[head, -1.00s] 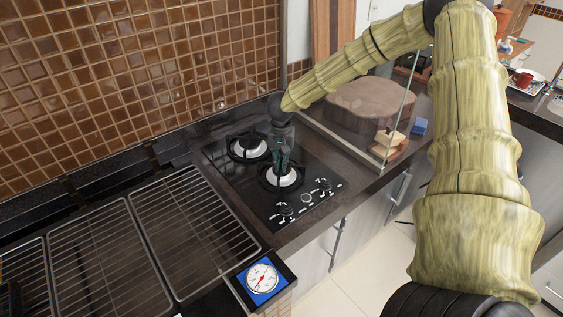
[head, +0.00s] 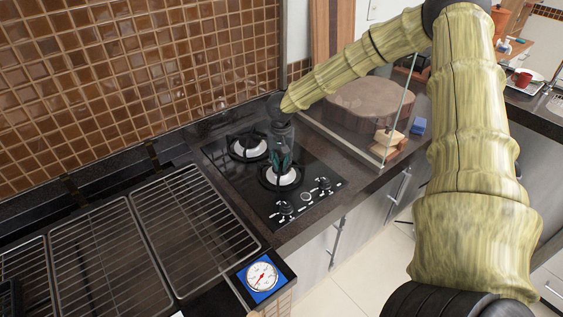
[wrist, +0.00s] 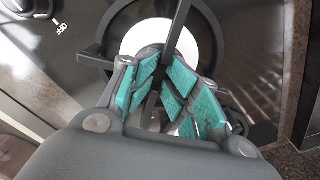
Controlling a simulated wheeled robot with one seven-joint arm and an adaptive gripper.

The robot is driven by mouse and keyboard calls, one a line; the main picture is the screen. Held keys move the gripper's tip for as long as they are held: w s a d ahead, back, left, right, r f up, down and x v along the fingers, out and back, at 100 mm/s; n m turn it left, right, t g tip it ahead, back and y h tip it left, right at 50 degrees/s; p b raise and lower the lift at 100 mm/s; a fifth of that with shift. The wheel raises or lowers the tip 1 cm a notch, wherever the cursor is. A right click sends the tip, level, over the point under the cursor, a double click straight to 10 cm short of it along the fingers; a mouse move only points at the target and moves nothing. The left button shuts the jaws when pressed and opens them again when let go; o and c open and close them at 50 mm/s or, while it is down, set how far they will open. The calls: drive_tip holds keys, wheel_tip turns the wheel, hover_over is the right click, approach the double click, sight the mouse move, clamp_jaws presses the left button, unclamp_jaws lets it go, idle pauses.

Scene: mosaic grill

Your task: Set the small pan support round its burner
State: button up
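The small pan support (head: 266,183), a black ring with arms, lies around the front burner (head: 284,177) and its pale cap. In the wrist view, one black arm of the support (wrist: 178,28) crosses above the white burner cap (wrist: 141,38) and runs down between my fingers. My gripper (head: 281,163) is low over this burner. Its teal-padded fingers (wrist: 166,78) stand a little apart, either side of the support's arm. My fingers hide part of the ring, and I cannot tell whether it sits fully flat.
A second burner (head: 249,148) with its own black support stands behind and left on the black glass hob (head: 232,179). Knobs (head: 321,184) line the hob's front right. Grill racks (head: 195,225) lie left. A glass panel (head: 398,115) and wooden block (head: 370,102) stand right.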

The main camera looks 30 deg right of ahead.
drive_tip(key=shift+s+f, duration=0.15)
drive_tip(key=shift+f, duration=0.4)
drive_tip(key=shift+s+f, duration=0.15)
drive_tip(key=shift+f, duration=0.35)
drive_tip(key=shift+r, duration=0.2)
drive_tip(key=shift+w+d+r, duration=0.15)
drive_tip(key=shift+r, duration=0.3)
wheel_tip(320, 180, up, 13)
drive_tip(key=b, duration=0.2)
drive_tip(key=shift+w+b, duration=0.15)
drive_tip(key=shift+b, duration=0.2)
drive_tip(key=shift+f, duration=0.1)
